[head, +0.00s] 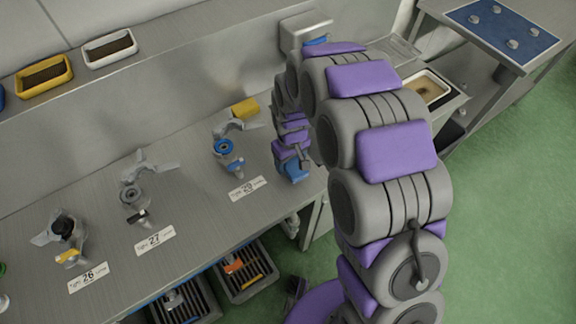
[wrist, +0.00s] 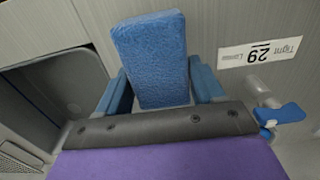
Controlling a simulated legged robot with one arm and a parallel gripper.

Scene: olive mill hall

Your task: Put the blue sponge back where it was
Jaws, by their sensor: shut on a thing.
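The blue sponge (wrist: 150,60) is a thick textured block in the wrist view. It stands up between the blue fingers of my gripper (wrist: 163,88), which is shut on it. I cannot tell sponge from fingers there. The sponge's former place is not clear from these views.
The metal bench (head: 190,210) carries several valve fittings, including one with a blue ring (head: 224,147). A label 29 (wrist: 262,51) and a blue lever (wrist: 290,113) are right of the sponge. Crates (head: 247,272) stand below. A wall box (head: 305,30) is behind my arm.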

